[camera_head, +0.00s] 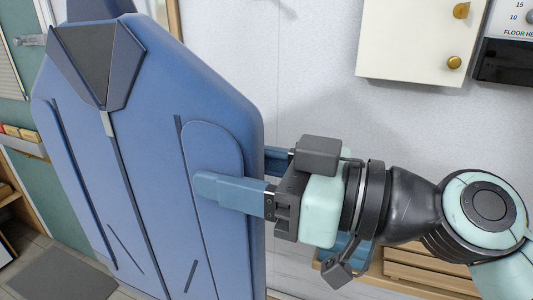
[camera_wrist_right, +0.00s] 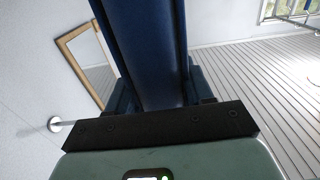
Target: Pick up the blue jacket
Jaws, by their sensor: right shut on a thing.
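The blue jacket (camera_head: 150,130) is a large, stiff-looking garment with a dark collar panel and dark front seams. It fills the left half of the head view, tilted a little. My right gripper (camera_head: 235,175) is shut on the jacket's right side edge, with one blue finger across its front and the other behind it. In the right wrist view the jacket (camera_wrist_right: 145,50) runs as a dark blue band between the two fingers. The jacket's lower end is out of the head view. My left gripper is not in view.
A cream wall cabinet (camera_head: 415,40) with brass knobs hangs at upper right, beside a dark control panel (camera_head: 505,60). A wooden slatted bench (camera_head: 430,272) stands below my right arm. A grey mat (camera_head: 65,275) lies on the floor at lower left, near a green door (camera_head: 60,190).

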